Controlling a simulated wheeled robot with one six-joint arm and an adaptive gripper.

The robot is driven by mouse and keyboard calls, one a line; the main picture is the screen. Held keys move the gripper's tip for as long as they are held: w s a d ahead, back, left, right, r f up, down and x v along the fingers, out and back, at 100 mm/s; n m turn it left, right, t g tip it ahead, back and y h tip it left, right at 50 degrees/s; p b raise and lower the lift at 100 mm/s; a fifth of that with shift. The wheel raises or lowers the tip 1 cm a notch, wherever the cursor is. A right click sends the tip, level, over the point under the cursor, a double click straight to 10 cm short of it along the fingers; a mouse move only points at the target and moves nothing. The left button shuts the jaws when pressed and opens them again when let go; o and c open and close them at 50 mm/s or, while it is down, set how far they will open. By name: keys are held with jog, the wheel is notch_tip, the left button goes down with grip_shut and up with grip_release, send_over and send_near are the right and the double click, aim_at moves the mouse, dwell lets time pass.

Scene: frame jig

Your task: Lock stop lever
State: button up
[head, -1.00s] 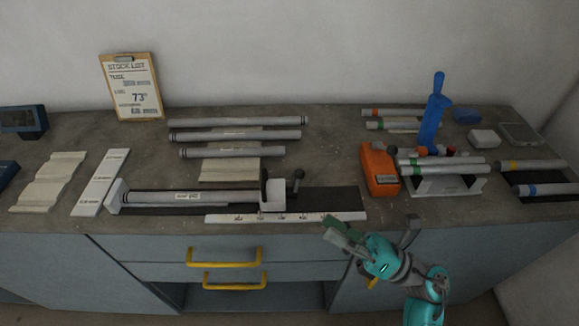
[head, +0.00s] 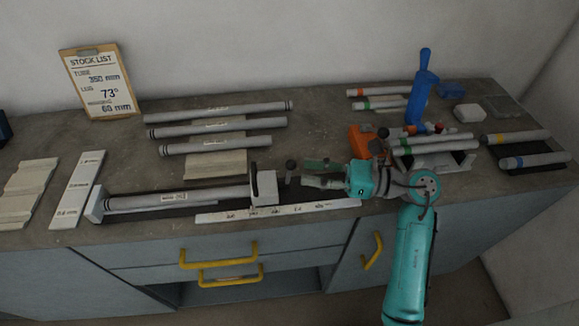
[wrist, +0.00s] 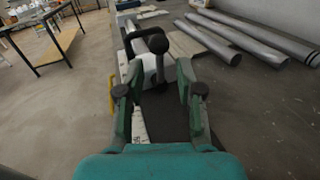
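In the wrist view the lever's knob (wrist: 158,44) stands just ahead, lined up with the gap between my fingers. A grey tube (head: 180,195) lies along the jig, left of the block. My gripper (head: 303,173) is open and empty, pointing left at the lever from its right. In the wrist view my gripper (wrist: 156,75) has its green fingers wide apart.
A white ruler strip (head: 230,216) runs along the front of the jig. Several grey tubes (head: 222,127) lie behind it. An orange device (head: 361,140), a tube rack (head: 462,161) and a blue upright tool (head: 422,92) stand near my arm. Yellow drawer handles (head: 218,256) project below.

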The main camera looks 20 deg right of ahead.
aim_at(290, 169)
jog(key=shift+x, duration=2.65)
grip_shut()
